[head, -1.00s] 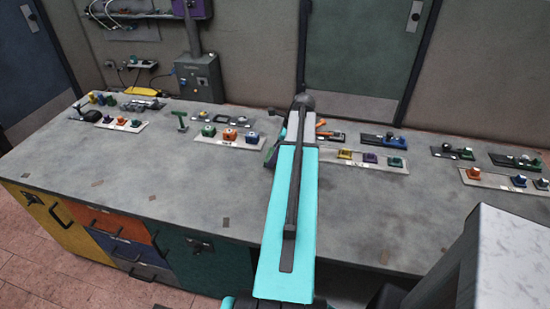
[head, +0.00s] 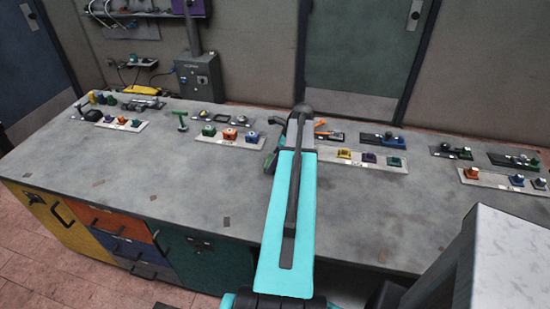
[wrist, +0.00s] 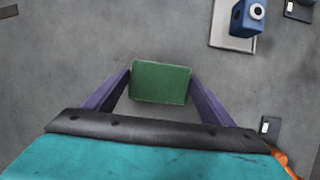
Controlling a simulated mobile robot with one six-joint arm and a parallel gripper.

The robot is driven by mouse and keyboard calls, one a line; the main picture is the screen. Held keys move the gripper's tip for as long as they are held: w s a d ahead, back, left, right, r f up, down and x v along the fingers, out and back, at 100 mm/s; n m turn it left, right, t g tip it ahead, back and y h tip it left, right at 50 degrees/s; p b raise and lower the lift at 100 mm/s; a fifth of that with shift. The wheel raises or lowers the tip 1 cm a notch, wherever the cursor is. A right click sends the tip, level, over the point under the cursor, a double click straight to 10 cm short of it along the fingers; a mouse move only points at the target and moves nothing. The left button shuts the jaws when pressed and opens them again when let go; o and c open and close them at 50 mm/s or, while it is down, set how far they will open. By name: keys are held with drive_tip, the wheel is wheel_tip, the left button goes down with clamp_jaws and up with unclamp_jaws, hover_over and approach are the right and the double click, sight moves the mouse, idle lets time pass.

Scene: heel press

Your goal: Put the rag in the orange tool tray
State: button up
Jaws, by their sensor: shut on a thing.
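A green, flat rectangular thing that looks like the folded rag (wrist: 160,81) sits between the two purple fingers of my gripper (wrist: 161,78) in the wrist view. Both fingertips press on its sides, so the gripper is shut on it. Grey bench top shows around and below it; I cannot tell its height. In the head view my arm hides most of the gripper, and a bit of green (head: 269,163) shows left of the arm. I cannot make out an orange tool tray for certain; an orange part (wrist: 286,163) shows at the wrist view's lower right.
The grey bench top (head: 150,185) is largely clear in front. Rows of small coloured devices on plates (head: 228,136) stand along its back, with a green T-shaped piece (head: 181,119) at left. An orange drawer front (head: 112,224) is in the bench's front. A blue device (wrist: 247,18) stands upper right.

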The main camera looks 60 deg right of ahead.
drive_tip(key=shift+f, duration=0.2)
drive_tip(key=o, duration=1)
drive_tip(key=shift+r, duration=0.15)
drive_tip(key=shift+b+v, duration=1.5)
drive_tip(key=shift+v, duration=4.55)
